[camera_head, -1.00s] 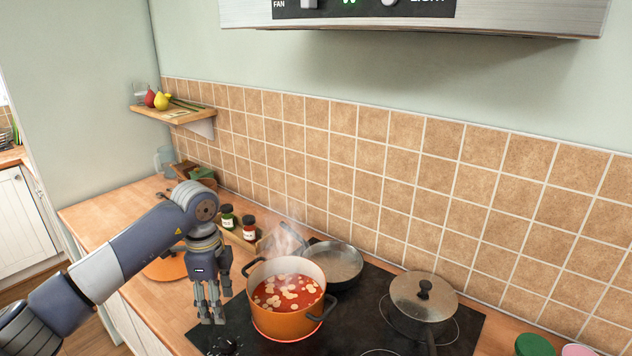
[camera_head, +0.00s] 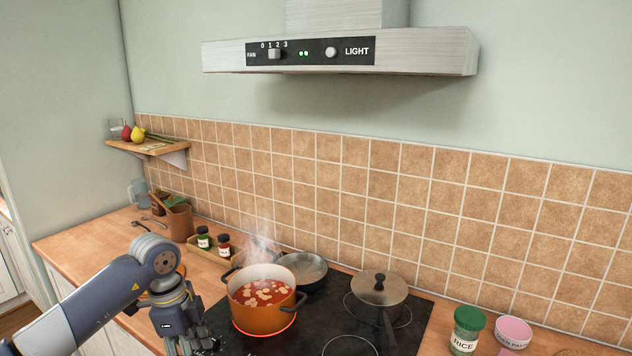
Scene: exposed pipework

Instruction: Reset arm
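My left gripper (camera_head: 186,343) hangs low at the front left of the hob, left of the orange pot, with its fingers pointing down. Its fingertips are cut off or hard to make out at the lower frame edge, so its opening is unclear. No object shows in it. My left arm (camera_head: 95,300) comes in from the lower left. My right arm and gripper are not in view. The orange pot (camera_head: 262,318) steams on a glowing ring and holds red soup with pale slices.
A frying pan (camera_head: 303,268) and a lidded pan (camera_head: 378,290) share the black hob (camera_head: 330,315). A rice jar (camera_head: 466,330) and a pink-lidded tub (camera_head: 513,332) stand right. The range hood (camera_head: 340,52) hangs above.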

